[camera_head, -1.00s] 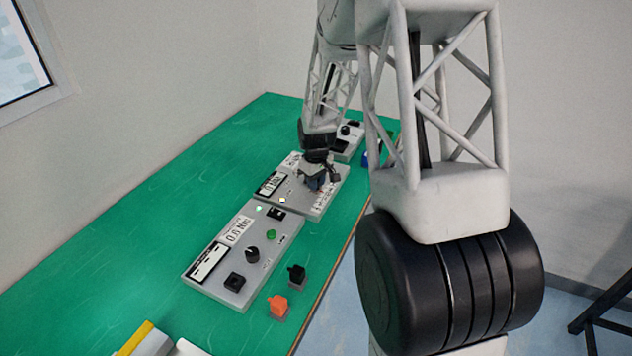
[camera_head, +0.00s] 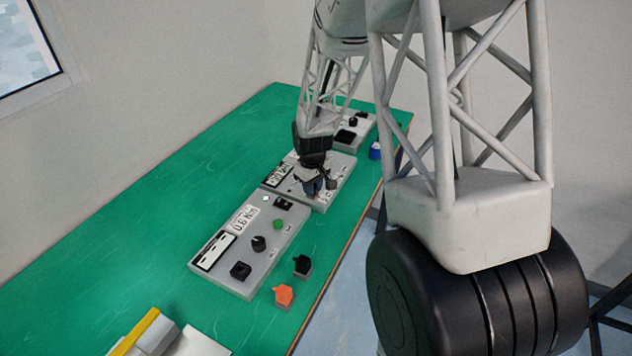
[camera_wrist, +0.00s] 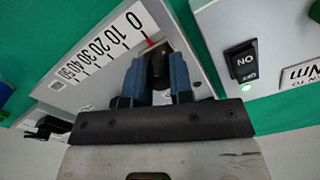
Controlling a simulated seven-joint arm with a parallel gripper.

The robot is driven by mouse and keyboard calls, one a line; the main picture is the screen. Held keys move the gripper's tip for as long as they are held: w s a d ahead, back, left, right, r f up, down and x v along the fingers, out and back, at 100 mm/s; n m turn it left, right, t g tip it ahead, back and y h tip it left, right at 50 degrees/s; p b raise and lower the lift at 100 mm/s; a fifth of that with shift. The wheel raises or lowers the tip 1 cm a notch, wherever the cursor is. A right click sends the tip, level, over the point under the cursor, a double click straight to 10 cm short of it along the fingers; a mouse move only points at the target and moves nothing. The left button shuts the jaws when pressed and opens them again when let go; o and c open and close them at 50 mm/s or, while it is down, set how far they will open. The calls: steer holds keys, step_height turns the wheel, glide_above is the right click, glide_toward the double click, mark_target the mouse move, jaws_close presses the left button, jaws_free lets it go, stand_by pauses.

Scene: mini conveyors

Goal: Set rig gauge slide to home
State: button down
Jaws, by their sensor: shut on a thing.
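The gauge panel (camera_head: 331,193) is a grey plate on the green table, partly hidden by my arm in the head view. In the wrist view, its white scale (camera_wrist: 98,48) runs from 0 to 50. A red pointer (camera_wrist: 149,41) sits at or very near the 0 mark, at the scale's end. My gripper (camera_wrist: 158,66) has blue fingers closed around the black slide knob (camera_wrist: 158,58) beside the pointer. My gripper (camera_head: 313,184) also shows low over the panel in the head view. The slot under the knob is mostly hidden.
A nearer grey panel (camera_head: 228,275) carries knobs and a green button. Orange (camera_head: 284,295) and black (camera_head: 302,265) blocks lie near the table's right edge. Another panel (camera_head: 352,131) and a blue item (camera_head: 375,151) are farther back. A black switch (camera_wrist: 242,62) shows in the wrist view.

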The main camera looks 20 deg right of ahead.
steer(key=shift+s+a, duration=0.2)
steer(key=shift+s, duration=0.05)
steer(key=c, duration=1)
jaws_free()
steer(key=shift+w+r, duration=0.1)
steer(key=shift+r, duration=3.8)
